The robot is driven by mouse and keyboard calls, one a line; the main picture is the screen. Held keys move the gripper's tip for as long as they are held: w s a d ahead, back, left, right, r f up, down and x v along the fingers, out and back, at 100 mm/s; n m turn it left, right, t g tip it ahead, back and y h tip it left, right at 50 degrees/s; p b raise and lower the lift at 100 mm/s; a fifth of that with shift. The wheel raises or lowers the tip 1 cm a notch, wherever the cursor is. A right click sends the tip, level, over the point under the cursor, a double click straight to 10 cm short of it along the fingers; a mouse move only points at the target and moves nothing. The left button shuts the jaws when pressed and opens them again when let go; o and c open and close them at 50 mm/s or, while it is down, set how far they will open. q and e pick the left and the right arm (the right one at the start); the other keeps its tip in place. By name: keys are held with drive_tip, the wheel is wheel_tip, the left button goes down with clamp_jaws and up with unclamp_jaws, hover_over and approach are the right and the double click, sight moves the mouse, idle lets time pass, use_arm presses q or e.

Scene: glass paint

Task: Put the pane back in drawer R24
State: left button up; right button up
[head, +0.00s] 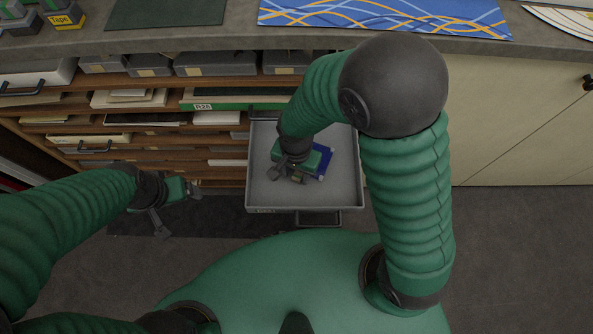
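A grey drawer (343,185) is pulled out below the counter, in the middle of the head view. Its own label is too small to read. A blue pane (324,155) lies in or just above the drawer, partly hidden by my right gripper (285,177). The gripper is over the drawer tray at the pane's left side. I cannot tell whether its fingers are closed on the pane. My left gripper (178,212) hangs to the left of the drawer, away from it, with its fingers apart and nothing between them.
Shelves (150,118) with papers, boxes and a green strip labelled R26 (202,106) fill the space left of the drawer. The counter (230,40) above holds a blue patterned sheet (385,14), a dark mat (165,12) and a Tape box (66,18). Cabinet doors (510,120) stand right.

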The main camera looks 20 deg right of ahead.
drive_tip(key=shift+s+d, duration=0.1)
drive_tip(key=shift+d, duration=0.05)
idle(0.5)
wheel_tip(320, 180, up, 12)
drive_tip(key=p, duration=0.5)
drive_tip(key=s+d+r+n+t, duration=0.1)
drive_tip(key=d+n+t, duration=0.1)
drive_tip(key=d+n, duration=0.5)
drive_tip(key=d, duration=0.3)
drive_tip(key=shift+s+r+n+t, duration=0.15)
drive_tip(key=shift+s+n+t, duration=0.15)
drive_tip(key=shift+s+n, duration=0.1)
drive_tip(key=w+p+v, duration=0.3)
drive_tip(key=p+v, duration=1)
drive_tip(key=shift+r+p, duration=0.35)
drive_tip(key=shift+r, duration=0.4)
